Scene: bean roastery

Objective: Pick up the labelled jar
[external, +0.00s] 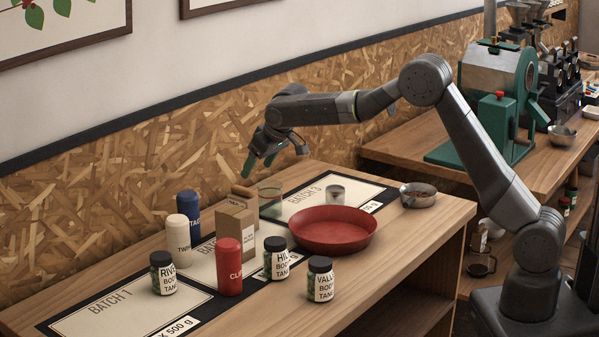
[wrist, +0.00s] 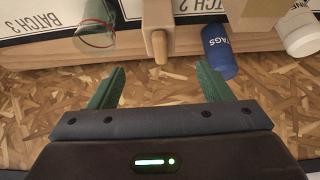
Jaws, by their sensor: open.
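Three dark-lidded jars with white labels stand upright on the table in the external view. One reading "RIVE…" (external: 163,273) is at the left, one reading "HIL…" (external: 277,258) is in the middle, and one reading "VALL…" (external: 320,280) is at the front right. I cannot tell which one the task means. My gripper (external: 259,164) is open and empty, above the table's back edge by the wall, well apart from all three jars. In the wrist view its green fingers (wrist: 160,72) are spread, with no such jar in sight.
Near my gripper are a wooden-handled item (external: 243,191) and a clear glass (external: 270,203). A cardboard box (external: 234,235), white canister (external: 177,245), blue canister (external: 189,210) and red canister (external: 229,267) crowd the middle. A red pan (external: 332,235) lies right of them.

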